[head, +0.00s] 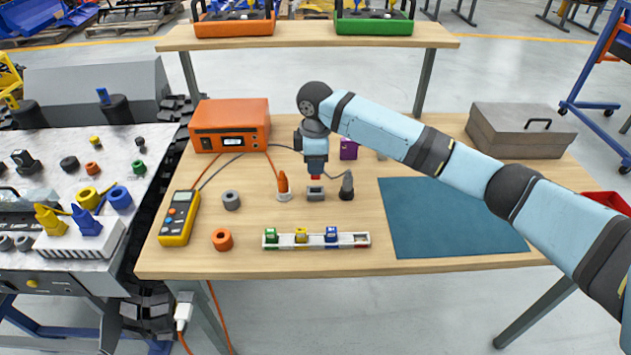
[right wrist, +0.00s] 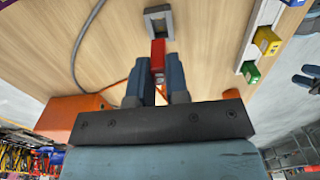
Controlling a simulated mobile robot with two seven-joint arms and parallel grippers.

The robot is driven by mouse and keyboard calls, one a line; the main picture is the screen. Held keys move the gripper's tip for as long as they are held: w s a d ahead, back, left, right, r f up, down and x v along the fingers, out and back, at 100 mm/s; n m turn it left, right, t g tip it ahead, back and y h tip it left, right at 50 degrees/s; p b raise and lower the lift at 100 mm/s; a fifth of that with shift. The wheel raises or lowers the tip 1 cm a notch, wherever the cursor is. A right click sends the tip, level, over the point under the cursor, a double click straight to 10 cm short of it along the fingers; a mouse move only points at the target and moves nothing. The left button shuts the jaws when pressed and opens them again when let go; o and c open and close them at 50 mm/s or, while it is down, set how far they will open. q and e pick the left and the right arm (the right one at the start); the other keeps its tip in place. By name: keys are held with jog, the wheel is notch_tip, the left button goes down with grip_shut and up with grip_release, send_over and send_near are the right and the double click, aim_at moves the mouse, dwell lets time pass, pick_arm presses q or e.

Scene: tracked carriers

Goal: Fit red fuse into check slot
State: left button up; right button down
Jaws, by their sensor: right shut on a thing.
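My right gripper (head: 315,172) points down over the middle of the table, shut on the red fuse (right wrist: 158,55). A little of the fuse also shows below the fingers in the head view (head: 315,177). The grey check slot (head: 315,194) stands on the table just under the fuse. It shows as a grey frame with a dark opening in the right wrist view (right wrist: 159,21). The fuse looks upright and just above the slot; I cannot tell whether its tip touches. Blue-grey parts at the right edge of the wrist view may be my left gripper, too small to read.
A white rack (head: 345,240) holds green, yellow and blue fuses in front. An orange-tipped probe (head: 283,185) and a dark grey one (head: 347,187) flank the slot closely. A yellow multimeter (head: 179,217) and orange power box (head: 230,125) stand left. A teal mat (head: 450,220) lies clear right.

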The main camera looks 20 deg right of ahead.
aim_at(316, 179)
notch_tip(316, 179, down, 5)
jog(key=shift+f+b, duration=0.1)
jog(key=shift+b, duration=0.3)
jog(key=shift+f, duration=0.2)
pick_arm(q)
jog(key=shift+d, duration=0.1)
jog(key=shift+r, duration=0.2)
pick_arm(e)
jog(key=shift+f, duration=0.1)
jog(key=c, duration=1.1)
grip_release()
notch_tip(316, 179, up, 11)
jog(key=shift+r+p, duration=0.1)
jog(key=shift+p, duration=0.75)
jog(key=shift+r, duration=0.55)
